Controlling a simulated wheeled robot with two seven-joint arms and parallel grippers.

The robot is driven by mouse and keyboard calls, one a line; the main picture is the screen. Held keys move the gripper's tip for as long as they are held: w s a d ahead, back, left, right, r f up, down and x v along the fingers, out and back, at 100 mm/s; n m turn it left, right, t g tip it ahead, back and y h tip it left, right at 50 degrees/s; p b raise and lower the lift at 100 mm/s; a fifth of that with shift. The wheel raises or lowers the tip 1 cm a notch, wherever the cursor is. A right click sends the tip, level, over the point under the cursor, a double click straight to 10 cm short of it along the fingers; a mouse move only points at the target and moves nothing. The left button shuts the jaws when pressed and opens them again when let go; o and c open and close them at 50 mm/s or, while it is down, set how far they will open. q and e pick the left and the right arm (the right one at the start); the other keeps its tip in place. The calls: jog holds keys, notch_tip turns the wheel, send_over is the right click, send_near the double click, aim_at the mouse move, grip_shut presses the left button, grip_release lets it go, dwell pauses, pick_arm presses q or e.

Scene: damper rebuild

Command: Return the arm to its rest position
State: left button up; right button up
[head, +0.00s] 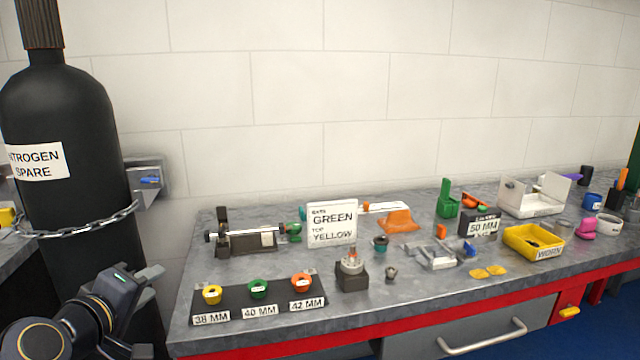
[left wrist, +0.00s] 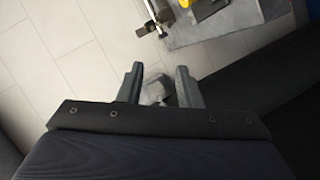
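My left arm comes in at the lower left of the head view. Its dark gripper is to the left of the bench (head: 185,330), in front of the black gas cylinder (head: 75,110), and apart from the bench. In the left wrist view the two fingers of my left gripper (left wrist: 159,76) stand apart with nothing held between them. A blurred grey shape shows beyond the fingers; I cannot tell what it is. My right arm and gripper are not in view.
A chain (head: 80,225) holds the cylinder. The bench bears a tray with yellow, green and orange rings (head: 300,284), a GREEN/YELLOW sign (head: 332,222), a yellow WORN bin (head: 533,242) and several loose parts. The wall stands behind.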

pick_arm(q)
jog(key=s+d+f+m+g+h, duration=0.1)
jog(key=s+d+f+m+g, duration=0.35)
jog(key=s+f, duration=0.55)
jog(key=s+d+f+m+g+h, duration=0.1)
jog(key=s+d+f+m+g, duration=0.35)
jog(key=s, duration=0.75)
notch_tip(320, 180, up, 16)
jog(key=a+p, duration=0.2)
jog(key=p, duration=1.6)
jog(key=shift+m, duration=0.4)
jog(key=shift+f, duration=0.1)
